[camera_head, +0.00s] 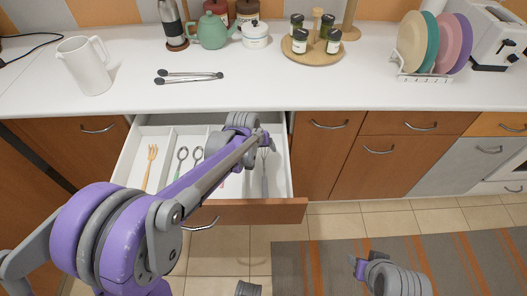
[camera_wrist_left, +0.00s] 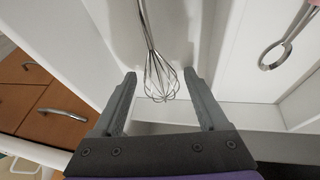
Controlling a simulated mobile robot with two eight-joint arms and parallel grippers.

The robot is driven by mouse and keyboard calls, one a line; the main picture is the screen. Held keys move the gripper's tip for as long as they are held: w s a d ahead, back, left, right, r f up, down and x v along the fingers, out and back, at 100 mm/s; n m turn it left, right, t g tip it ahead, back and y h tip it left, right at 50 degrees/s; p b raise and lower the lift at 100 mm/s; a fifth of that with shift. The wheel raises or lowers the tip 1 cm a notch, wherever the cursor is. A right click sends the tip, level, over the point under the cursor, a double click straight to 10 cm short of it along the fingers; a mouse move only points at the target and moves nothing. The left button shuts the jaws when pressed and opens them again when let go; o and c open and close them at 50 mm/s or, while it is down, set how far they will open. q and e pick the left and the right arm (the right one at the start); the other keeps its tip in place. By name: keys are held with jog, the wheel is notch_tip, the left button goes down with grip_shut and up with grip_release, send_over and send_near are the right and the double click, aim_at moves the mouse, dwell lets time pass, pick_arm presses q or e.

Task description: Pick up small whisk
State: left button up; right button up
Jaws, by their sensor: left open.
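The small whisk (camera_wrist_left: 152,48) is a thin metal whisk lying in the right-hand compartment of the open drawer (camera_head: 258,212). In the left wrist view its wire head is toward me and its handle runs up out of the picture. In the head view its grey handle (camera_head: 264,180) shows below my gripper. My left gripper (camera_wrist_left: 160,76) is open, its fingertips on either side of the wire head in the picture; I see no contact. In the head view the left gripper (camera_head: 266,146) is over the right part of the drawer, partly hidden by my arm.
The drawer's white dividers and side walls stand close by. Other compartments hold a wooden fork (camera_head: 150,165) and spoons (camera_head: 181,160). On the counter above are tongs (camera_head: 189,76), a white pitcher (camera_head: 84,66), a teapot (camera_head: 209,30) and a spice tray (camera_head: 312,56).

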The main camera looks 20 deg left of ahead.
pick_arm(q)
jog(key=c, duration=1)
jog(key=shift+r, duration=0.1)
